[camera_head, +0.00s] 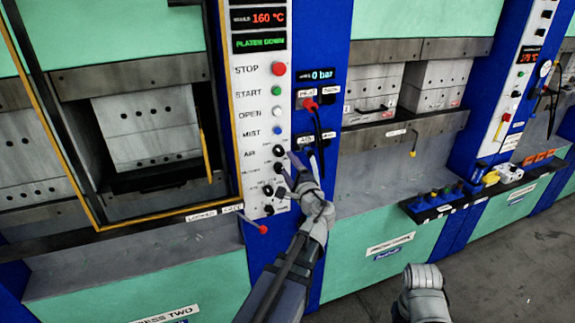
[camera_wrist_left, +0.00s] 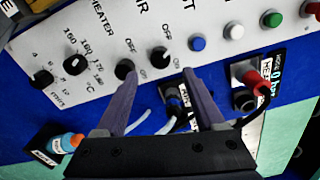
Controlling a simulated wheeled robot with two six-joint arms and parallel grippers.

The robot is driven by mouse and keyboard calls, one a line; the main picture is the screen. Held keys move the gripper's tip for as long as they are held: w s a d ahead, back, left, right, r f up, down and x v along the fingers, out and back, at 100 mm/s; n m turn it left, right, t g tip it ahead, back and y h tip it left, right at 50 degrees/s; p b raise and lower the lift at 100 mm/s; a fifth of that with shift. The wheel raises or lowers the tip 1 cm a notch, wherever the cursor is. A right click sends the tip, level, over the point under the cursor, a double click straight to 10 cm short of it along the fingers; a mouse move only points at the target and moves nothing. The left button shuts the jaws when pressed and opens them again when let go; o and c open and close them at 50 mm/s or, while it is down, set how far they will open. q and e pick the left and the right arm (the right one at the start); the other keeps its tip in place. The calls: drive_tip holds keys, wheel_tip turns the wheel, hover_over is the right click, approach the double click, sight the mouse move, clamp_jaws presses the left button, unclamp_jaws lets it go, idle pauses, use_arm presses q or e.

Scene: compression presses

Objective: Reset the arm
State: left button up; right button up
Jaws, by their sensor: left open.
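My left arm (camera_head: 292,262) reaches up from the bottom middle in the head view. Its left gripper (camera_head: 291,172) is at the lower part of the white control panel (camera_head: 256,199), beside the black AIR knob (camera_head: 278,150). In the left wrist view the two fingers of the left gripper (camera_wrist_left: 160,78) stand apart with nothing between them. The black knob (camera_wrist_left: 159,57) shows beyond the gap; contact cannot be told. A grey part of my right arm (camera_head: 424,291) shows at the bottom right; its fingers are not visible.
The panel has a red STOP button (camera_head: 278,69) and displays reading 160 °C and PLATEN DOWN. An open press (camera_head: 150,130) is at left. A blue column (camera_head: 325,150) carries a 0 bar display and a hose. A tool shelf (camera_head: 432,210) sticks out at right.

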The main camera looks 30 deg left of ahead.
use_arm(q)
drive_tip(key=shift+f, duration=0.1)
idle(0.3)
drive_tip(key=s+d+f+n+g+h, duration=0.3)
drive_tip(key=s+d+f+g+h, duration=0.15)
drive_tip(key=d+f, duration=0.35)
drive_tip(key=s+d+f+n+g+h, duration=0.35)
drive_tip(key=s+d+f, duration=0.25)
drive_tip(key=d+f, duration=0.25)
drive_tip(key=s+d+f+g+h, duration=0.2)
drive_tip(key=s+d, duration=0.4)
drive_tip(key=d, duration=0.1)
drive_tip(key=s+d+f+g+h, duration=0.1)
drive_tip(key=s+d+f+h, duration=0.1)
drive_tip(key=s+d, duration=0.3)
drive_tip(key=d+f, duration=0.1)
drive_tip(key=d, duration=0.2)
drive_tip(key=shift+s+f+n+g+h, duration=0.3)
drive_tip(key=shift+s+f+n+g, duration=0.05)
drive_tip(key=shift+s+g, duration=0.05)
